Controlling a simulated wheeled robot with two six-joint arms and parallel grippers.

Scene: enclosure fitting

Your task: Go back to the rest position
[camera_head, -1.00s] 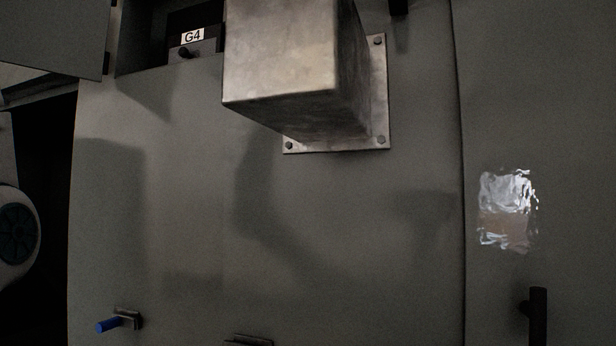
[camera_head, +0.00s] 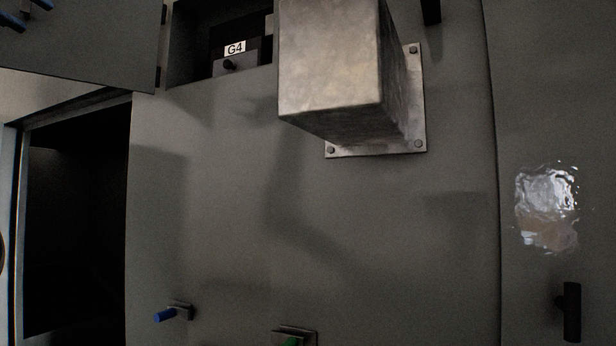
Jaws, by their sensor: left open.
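Neither gripper's fingers show in the head view. Only a thin sliver of my left arm (camera_head: 2,250) shows at the far left edge. The grey cabinet front (camera_head: 220,220) fills most of the view. A metal box (camera_head: 330,60) juts out from it on a bolted plate (camera_head: 416,130). Left of the box is an open recess with a dark block labelled G4 (camera_head: 235,48). Soft dark shadows lie across the cabinet front.
An open door panel (camera_head: 85,50) with blue pegs hangs at the upper left, above a dark opening (camera_head: 80,220). A blue peg (camera_head: 164,315) and a green one (camera_head: 292,342) stick out low down. A black handle (camera_head: 571,312) and shiny patch (camera_head: 546,208) are at right.

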